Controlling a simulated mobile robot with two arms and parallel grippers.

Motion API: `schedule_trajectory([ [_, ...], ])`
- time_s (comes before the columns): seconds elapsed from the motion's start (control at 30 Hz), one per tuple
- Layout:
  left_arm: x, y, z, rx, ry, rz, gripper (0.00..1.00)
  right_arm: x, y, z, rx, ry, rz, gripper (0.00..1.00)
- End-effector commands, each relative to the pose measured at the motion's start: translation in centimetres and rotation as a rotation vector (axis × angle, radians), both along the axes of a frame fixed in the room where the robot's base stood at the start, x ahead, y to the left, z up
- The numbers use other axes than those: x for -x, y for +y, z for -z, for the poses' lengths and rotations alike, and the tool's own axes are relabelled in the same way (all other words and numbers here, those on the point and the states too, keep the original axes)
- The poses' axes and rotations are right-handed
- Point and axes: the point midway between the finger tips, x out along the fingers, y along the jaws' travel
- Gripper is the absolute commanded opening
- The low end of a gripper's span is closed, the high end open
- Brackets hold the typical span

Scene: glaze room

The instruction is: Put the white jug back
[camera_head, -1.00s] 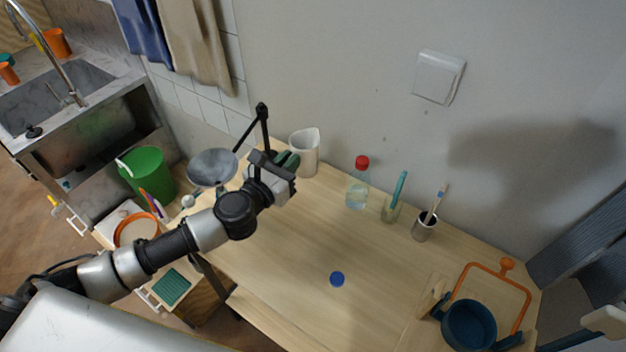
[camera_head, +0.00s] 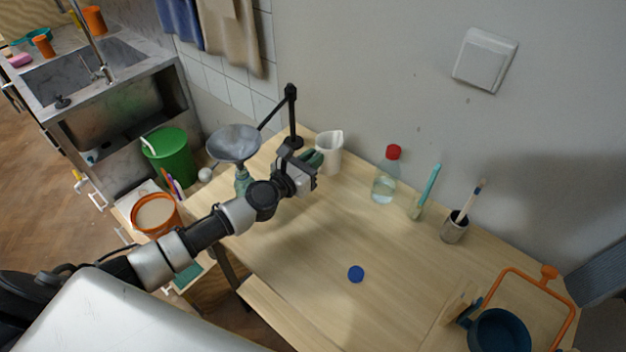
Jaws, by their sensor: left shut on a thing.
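The white jug (camera_head: 334,160) is upright at the back of the wooden table, near the wall. My right gripper is out of view.
A black stand (camera_head: 292,115) and a grey funnel-like bowl (camera_head: 234,143) are left of the jug. A red-capped bottle (camera_head: 385,183), a glass with a teal stick (camera_head: 417,208) and a brush cup (camera_head: 454,229) stand to its right. A blue cap (camera_head: 356,274) lies on clear tabletop.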

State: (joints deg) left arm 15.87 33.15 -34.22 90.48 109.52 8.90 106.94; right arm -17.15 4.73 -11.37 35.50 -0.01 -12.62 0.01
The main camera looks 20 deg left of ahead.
Motion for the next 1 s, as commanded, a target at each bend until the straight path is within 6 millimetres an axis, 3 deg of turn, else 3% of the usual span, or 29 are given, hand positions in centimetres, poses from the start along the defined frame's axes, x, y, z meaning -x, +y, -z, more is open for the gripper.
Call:
schedule_trajectory([
  [0.17, 0.0, 0.0, 1.1, -0.001, -0.001, -0.001, 0.00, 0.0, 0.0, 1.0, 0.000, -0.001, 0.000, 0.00],
  [0.4, 0.0, 0.0, 4.2, 0.001, -0.002, -0.001, 0.00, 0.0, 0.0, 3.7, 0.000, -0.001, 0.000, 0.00],
  [0.83, 0.0, 0.0, 4.6, 0.001, -0.002, 0.000, 0.00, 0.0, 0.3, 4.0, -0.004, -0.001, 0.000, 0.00],
  [0.87, 0.0, 0.0, 4.6, 0.000, -0.001, 0.000, 0.13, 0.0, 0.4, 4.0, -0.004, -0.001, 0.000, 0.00],
  [1.0, 0.0, 0.0, 4.5, -0.001, -0.001, 0.000, 0.34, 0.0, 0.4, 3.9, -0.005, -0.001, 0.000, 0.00],
])
